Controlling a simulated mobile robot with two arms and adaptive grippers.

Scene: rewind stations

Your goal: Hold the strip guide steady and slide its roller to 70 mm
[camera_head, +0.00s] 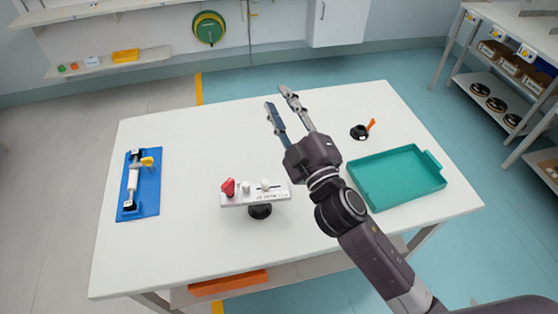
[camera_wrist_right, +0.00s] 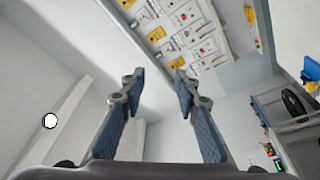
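A white bar with printed markings (camera_head: 272,197), which looks like the strip guide, stands on a round black foot (camera_head: 260,211) near the middle of the table. A red knob (camera_head: 228,187) is at its left end. A short white cylinder (camera_head: 245,188) stands beside the knob, and a small white piece sits on a slot (camera_head: 265,185) farther right. I cannot tell which is the roller or read the scale. My right gripper (camera_head: 278,108) is open and empty, raised beyond the guide; its fingers also show apart in the right wrist view (camera_wrist_right: 157,88). My left gripper is out of view.
A blue plate (camera_head: 152,203) with a white rod and yellow handle lies at the table's left. A teal tray (camera_head: 398,178) is at the right, with a black-and-orange piece (camera_head: 361,131) behind it. The white table (camera_head: 180,260) is clear around the guide.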

